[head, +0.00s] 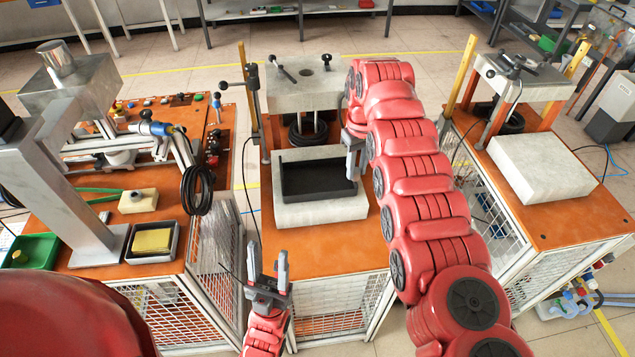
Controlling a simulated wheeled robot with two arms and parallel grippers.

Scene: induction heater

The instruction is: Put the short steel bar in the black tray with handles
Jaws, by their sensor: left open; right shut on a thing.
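A black tray (291,183) lies on a pale grey block on the middle orange bench. Its inside looks dark and empty, and I cannot make out its handles. My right gripper (352,167) points down over the tray's right end. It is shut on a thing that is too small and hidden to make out. I cannot pick out the short steel bar for certain. My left gripper (268,262) is open and empty, in front of the middle bench's near left edge.
The grey block (340,207) stands below a press with a grey top plate (305,90). The left bench holds a dark box with a yellow pad (152,240), a green tray (38,250) and a coiled black cable (197,190). Bare bench (325,244) shows in front of the block.

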